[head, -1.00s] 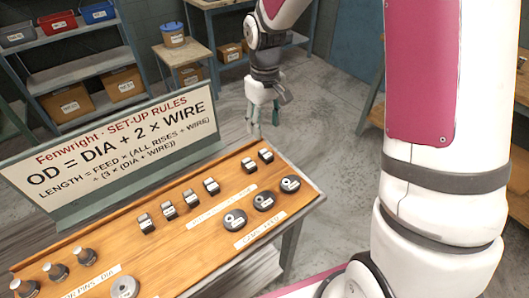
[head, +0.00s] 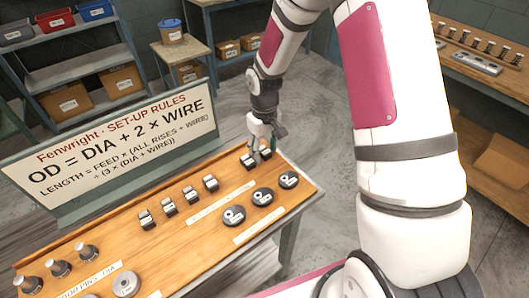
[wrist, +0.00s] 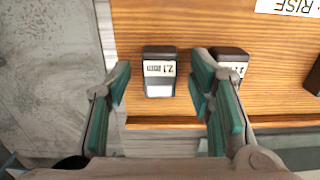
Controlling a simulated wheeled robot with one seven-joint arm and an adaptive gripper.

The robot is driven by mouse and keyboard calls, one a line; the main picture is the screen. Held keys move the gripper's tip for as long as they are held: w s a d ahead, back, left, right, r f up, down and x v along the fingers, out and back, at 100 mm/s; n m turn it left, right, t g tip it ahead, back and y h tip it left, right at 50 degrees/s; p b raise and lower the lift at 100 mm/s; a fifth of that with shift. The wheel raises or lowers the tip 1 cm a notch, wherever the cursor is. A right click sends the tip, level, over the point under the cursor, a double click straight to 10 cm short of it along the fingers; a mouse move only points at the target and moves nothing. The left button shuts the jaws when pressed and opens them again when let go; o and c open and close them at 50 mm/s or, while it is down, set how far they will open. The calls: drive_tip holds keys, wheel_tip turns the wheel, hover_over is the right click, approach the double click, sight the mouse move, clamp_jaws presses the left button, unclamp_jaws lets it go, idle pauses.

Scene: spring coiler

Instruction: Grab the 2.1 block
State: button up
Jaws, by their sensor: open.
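The 2.1 block (wrist: 159,75) is a small dark block with a white label that reads 2.1 upside down in the wrist view. It stands on the wooden board (wrist: 160,111) near its edge. My gripper (wrist: 163,85) is open, with one green-padded finger on each side of the block and a gap to the left finger. The right finger lies between this block and a second dark block (wrist: 232,62), which it partly covers. In the head view, my gripper (head: 261,155) is down at the pair of blocks at the board's far end and partly hides them.
Several similar blocks (head: 169,206) stand in a row to the left on the board. Round discs (head: 262,196) lie in front. The set-up rules sign (head: 110,150) stands along the back. Open floor (wrist: 50,80) lies beyond the board's end.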

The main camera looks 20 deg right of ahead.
clamp_jaws()
idle(0.3)
